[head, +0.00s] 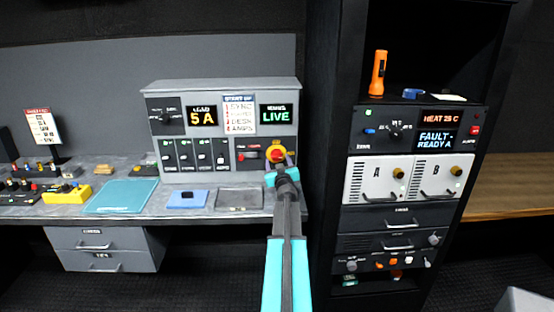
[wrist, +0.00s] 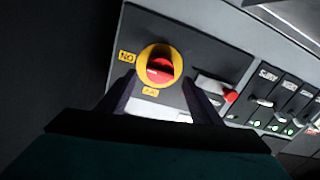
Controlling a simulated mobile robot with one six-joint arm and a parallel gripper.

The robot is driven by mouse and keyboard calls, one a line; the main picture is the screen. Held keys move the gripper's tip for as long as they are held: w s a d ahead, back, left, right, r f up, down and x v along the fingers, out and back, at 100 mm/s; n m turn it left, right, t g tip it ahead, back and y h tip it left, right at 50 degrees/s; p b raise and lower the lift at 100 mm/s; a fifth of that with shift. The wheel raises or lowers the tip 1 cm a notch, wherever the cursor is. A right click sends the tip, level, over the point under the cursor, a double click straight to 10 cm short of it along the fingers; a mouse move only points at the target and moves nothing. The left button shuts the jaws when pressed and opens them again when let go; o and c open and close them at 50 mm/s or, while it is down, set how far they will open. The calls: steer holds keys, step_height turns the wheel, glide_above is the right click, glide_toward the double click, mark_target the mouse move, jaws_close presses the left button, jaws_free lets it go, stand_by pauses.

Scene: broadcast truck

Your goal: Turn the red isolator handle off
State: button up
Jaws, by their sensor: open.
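The red isolator handle (head: 278,153) sits on a round yellow plate at the right end of the grey desk panel. In the wrist view the handle (wrist: 160,70) shows inside its yellow ring (wrist: 145,58), with a yellow label reading upside down as ON at its left and another label below. The handle's exact angle is hard to tell. My gripper (wrist: 158,88) is open and empty, its two fingers pointing at the panel on either side of the handle's lower area. In the head view my gripper (head: 281,172) is just below the handle; contact cannot be told.
A red-tipped lever (wrist: 230,96) is beside the right finger in the wrist view. A black rack (head: 330,120) stands close on the right. A grey tray (head: 239,199) lies on the desk.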

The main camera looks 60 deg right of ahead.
mark_target(277, 157)
steer(key=shift+x, duration=1.65)
steer(key=c, duration=1)
steer(key=shift+d, duration=0.1)
steer(key=shift+c, duration=0.2)
steer(key=shift+o, duration=0.2)
